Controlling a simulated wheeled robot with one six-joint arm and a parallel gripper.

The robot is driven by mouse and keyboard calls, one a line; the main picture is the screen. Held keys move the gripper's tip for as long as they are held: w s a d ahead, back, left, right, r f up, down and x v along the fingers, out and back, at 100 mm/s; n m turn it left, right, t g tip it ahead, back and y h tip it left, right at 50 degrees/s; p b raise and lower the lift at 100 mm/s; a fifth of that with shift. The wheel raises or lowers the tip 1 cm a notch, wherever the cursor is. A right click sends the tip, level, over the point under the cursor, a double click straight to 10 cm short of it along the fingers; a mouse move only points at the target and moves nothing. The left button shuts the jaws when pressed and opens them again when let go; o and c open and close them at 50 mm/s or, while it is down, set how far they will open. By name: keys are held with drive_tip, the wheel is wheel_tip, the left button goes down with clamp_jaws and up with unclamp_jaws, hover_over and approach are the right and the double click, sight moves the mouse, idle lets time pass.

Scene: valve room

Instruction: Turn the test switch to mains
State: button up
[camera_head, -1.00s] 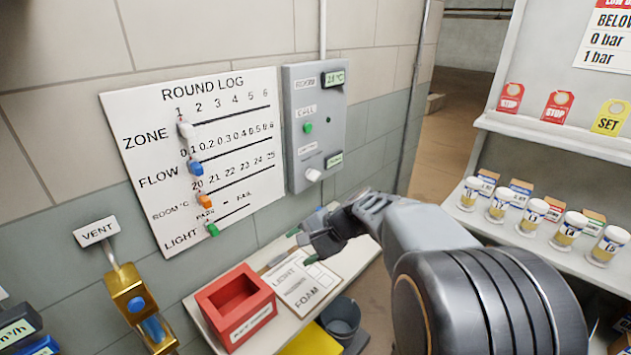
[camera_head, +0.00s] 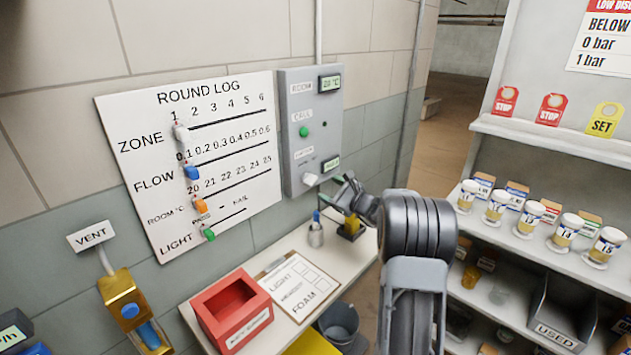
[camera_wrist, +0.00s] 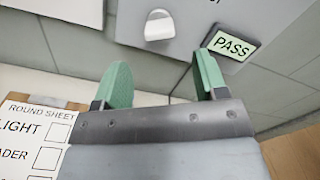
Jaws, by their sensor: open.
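The grey wall panel (camera_head: 313,125) carries a small white knob (camera_head: 310,180) at its lower left, likely the test switch, beside a small green display (camera_head: 331,163). In the wrist view the knob (camera_wrist: 159,25) is a pale rounded shape at the top, and the display (camera_wrist: 233,46) reads PASS. The label above the knob is too small to read. My gripper (camera_head: 342,190) is open and empty, just right of and below the knob. In the wrist view its green fingers (camera_wrist: 160,82) point up toward the panel, apart from the knob.
The panel also has a green button (camera_head: 303,132) and a temperature display (camera_head: 329,83). The round log board (camera_head: 205,215) hangs to its left. Below are a bench with a red box (camera_head: 232,308), a clipboard (camera_head: 297,286) and a small cup (camera_head: 315,235). Shelves stand right.

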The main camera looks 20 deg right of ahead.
sight(314, 182)
drive_tip(key=p+x, duration=0.1)
drive_tip(key=x, duration=0.6)
drive_tip(key=shift+c, duration=0.2)
drive_tip(key=c, duration=0.9)
drive_tip(key=shift+f, duration=0.1)
